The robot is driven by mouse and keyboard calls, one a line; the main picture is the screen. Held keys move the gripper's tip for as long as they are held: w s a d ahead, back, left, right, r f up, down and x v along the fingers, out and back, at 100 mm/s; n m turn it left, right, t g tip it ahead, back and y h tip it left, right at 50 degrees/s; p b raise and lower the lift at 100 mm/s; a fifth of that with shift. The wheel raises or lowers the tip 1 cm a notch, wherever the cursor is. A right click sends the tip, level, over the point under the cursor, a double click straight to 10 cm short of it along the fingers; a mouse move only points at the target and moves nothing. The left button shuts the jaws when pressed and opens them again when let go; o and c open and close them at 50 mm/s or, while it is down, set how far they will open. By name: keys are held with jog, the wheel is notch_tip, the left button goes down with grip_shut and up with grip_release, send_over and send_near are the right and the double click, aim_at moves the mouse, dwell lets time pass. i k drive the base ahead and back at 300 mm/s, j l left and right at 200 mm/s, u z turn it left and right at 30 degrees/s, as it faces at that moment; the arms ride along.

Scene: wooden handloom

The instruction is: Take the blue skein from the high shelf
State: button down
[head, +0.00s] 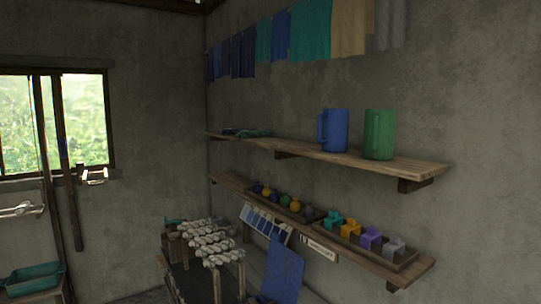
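The high shelf (370,163) is a wooden plank on the right wall. At its far left end lies a small dark, flat bundle (230,131), with a dark green bundle (254,134) just right of it. The dark one may be the blue skein, but it is too small and dim to tell its colour for sure. A blue jug (334,130) and a green jug (379,134) stand upright on the shelf's right half. My gripper is not in view.
A lower shelf (405,272) holds trays with small coloured pots and blocks. Pale skeins (212,241) lie on a wooden stand below left. A blue board (283,271) leans under the shelf. Coloured cloths (310,32) hang above. The wall between cloths and high shelf is clear.

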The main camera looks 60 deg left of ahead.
aim_at(228, 131)
jog(key=u, duration=2.3)
jog(key=i+j, duration=0.2)
jog(key=j, duration=0.2)
jog(key=i+j+u, duration=0.15)
jog(key=j, duration=0.3)
jog(key=i+j, duration=0.25)
jog(key=i+j+u, duration=0.25)
jog(key=i, duration=0.4)
jog(key=i+j+u, duration=0.2)
jog(key=i+j, duration=0.15)
jog(key=i, duration=0.35)
jog(key=i+j+u, duration=0.25)
jog(key=i, duration=0.45)
jog(key=i+z, duration=0.15)
jog(key=i, duration=0.7)
jog(key=i+j+z, duration=0.1)
jog(key=i, duration=0.7)
jog(key=i+z, duration=0.25)
jog(key=z, duration=0.25)
jog(key=i+j+z, duration=0.1)
jog(key=i+z, duration=0.2)
jog(key=z, duration=0.15)
jog(key=i+j+z, duration=0.2)
jog(key=z, duration=0.3)
jog(key=i+j+z, duration=0.25)
jog(key=z, duration=0.2)
